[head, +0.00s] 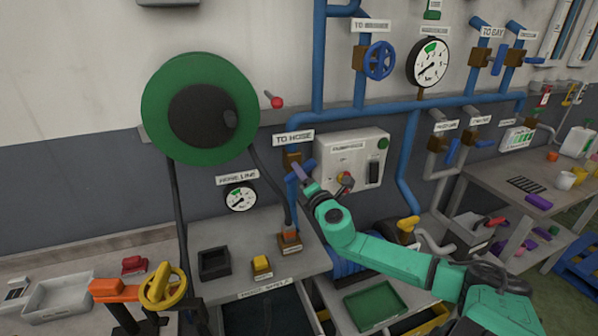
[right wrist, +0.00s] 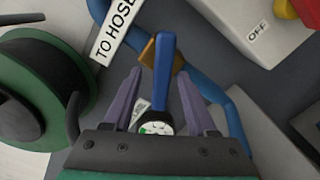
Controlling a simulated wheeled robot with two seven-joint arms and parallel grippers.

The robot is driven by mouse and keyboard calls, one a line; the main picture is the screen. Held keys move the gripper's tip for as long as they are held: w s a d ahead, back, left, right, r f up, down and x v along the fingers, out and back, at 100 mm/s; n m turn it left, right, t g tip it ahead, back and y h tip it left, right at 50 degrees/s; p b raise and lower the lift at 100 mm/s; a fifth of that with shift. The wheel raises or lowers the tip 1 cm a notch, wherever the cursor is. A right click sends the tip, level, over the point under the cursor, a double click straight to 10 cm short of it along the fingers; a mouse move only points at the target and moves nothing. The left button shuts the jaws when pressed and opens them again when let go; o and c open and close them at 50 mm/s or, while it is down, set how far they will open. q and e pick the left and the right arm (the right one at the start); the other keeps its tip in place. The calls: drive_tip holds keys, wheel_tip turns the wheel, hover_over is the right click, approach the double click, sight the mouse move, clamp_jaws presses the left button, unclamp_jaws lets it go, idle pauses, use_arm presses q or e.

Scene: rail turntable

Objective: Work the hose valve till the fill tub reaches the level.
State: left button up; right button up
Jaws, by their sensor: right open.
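The hose valve has a brass body (head: 292,160) under the "TO HOSE" label, with a blue lever (right wrist: 162,85). My right gripper (head: 302,173) is at the lever. In the right wrist view my gripper (right wrist: 159,76) is open, with one purple finger on each side of the lever; I see gaps, so it does not look gripped. The fingers partly hide the lever in the head view. A white tub (head: 62,298) stands at the lower left, but I cannot tell whether it is the fill tub, and no level shows. My left gripper is not in view.
A green hose reel (head: 200,108) hangs left of the valve. A grey control box (head: 350,158) with a red knob is close on the right. A "HOSE LINE" gauge (head: 240,198) is below. The hose shelf (head: 222,238) carries small blocks. A yellow handwheel (head: 162,287) stands at lower left.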

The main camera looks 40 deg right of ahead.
drive_tip(key=shift+x, duration=1.2)
drive_tip(key=shift+w+d+f, duration=0.1)
drive_tip(key=shift+w+f, duration=0.1)
drive_tip(key=shift+f, duration=0.05)
drive_tip(key=shift+s, duration=0.1)
drive_tip(key=shift+r, duration=0.1)
drive_tip(key=shift+c, duration=0.9)
drive_tip(key=shift+s, duration=0.1)
clamp_jaws()
